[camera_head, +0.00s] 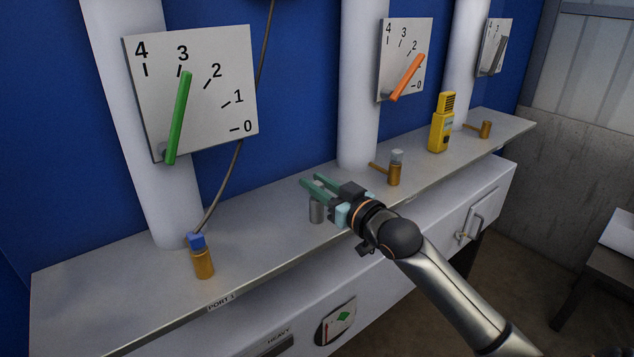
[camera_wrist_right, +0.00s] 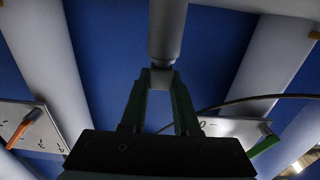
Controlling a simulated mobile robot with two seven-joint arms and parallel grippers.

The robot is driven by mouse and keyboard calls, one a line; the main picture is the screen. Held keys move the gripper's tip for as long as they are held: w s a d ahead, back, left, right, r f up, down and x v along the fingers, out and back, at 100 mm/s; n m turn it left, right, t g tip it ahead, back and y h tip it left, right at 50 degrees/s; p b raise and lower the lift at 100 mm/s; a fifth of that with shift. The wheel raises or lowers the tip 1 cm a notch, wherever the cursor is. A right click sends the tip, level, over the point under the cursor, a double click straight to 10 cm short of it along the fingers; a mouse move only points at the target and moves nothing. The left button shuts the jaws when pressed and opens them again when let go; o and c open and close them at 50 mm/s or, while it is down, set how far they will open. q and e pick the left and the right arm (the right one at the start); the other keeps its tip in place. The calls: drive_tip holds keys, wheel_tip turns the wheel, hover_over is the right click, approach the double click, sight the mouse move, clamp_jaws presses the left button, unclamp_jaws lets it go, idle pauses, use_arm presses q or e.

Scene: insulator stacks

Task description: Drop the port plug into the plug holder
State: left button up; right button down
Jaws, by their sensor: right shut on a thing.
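My right gripper (camera_head: 318,187) reaches in over the shelf with teal fingers. In the wrist view, where the scene appears upside down, its fingers (camera_wrist_right: 161,84) are shut on a small pale grey piece, which I take as the port plug (camera_wrist_right: 162,77). A wider grey cylinder (camera_wrist_right: 167,35) lines up with it, joined by a narrower neck. In the head view a grey cylinder (camera_head: 316,211), perhaps the plug holder, is upright just below the fingers, its top hidden. I cannot tell whether plug and cylinder are separate or touching. My left gripper is not in view.
On the shelf (camera_head: 110,300) are a blue-topped brass fitting (camera_head: 203,260), a grey-topped brass fitting (camera_head: 396,170), a yellow device (camera_head: 442,124) and another brass fitting (camera_head: 486,129). White columns and dial plates (camera_head: 215,75) stand behind. The shelf between the blue-topped fitting and the gripper is clear.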

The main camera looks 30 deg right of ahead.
drive_tip(key=c, duration=0.6)
unclamp_jaws()
drive_tip(key=shift+s, duration=0.6)
drive_tip(key=s, duration=0.3)
drive_tip(key=s+b, duration=0.1)
drive_tip(key=s, duration=0.3)
drive_tip(key=s+d, duration=0.1)
drive_tip(key=s, duration=0.3)
drive_tip(key=shift+s, duration=0.15)
